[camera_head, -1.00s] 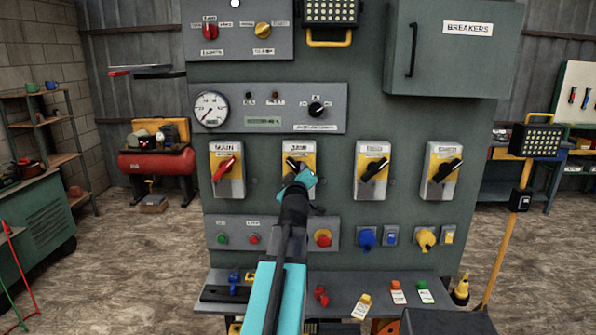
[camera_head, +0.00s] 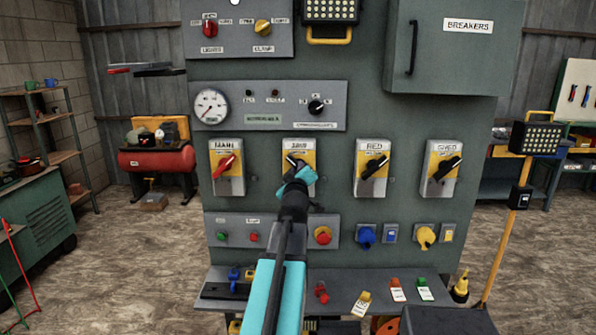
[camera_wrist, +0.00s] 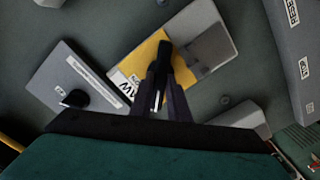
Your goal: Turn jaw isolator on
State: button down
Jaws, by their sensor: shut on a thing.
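The jaw isolator (camera_head: 307,150) is a grey and yellow switch box, second from the left in the row on the green panel. Its black rotary handle is mostly hidden behind my gripper (camera_head: 295,166) in the head view. In the wrist view the isolator's yellow plate (camera_wrist: 140,62) carries a label ending in "AW". The black handle (camera_wrist: 159,64) stands between the fingers of my gripper (camera_wrist: 162,85), which is shut on it. The exact angle of the handle is hard to tell in the head view.
The main isolator (camera_head: 227,168) with a red handle is to the left. Two isolators with black handles (camera_head: 374,168) (camera_head: 442,167) are to the right. A button panel (camera_head: 270,232) lies below, and a breakers cabinet (camera_head: 455,60) juts out at upper right.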

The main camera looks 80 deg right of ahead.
jog(key=shift+s+r+m+b, duration=0.15)
jog(key=shift+m+b, duration=0.2)
jog(key=shift+m, duration=4.1)
jog(key=shift+s+m+b, duration=0.15)
jog(key=shift+m+b, duration=0.2)
jog(key=shift+m, duration=4.1)
jog(key=c, duration=1.7)
grip_release()
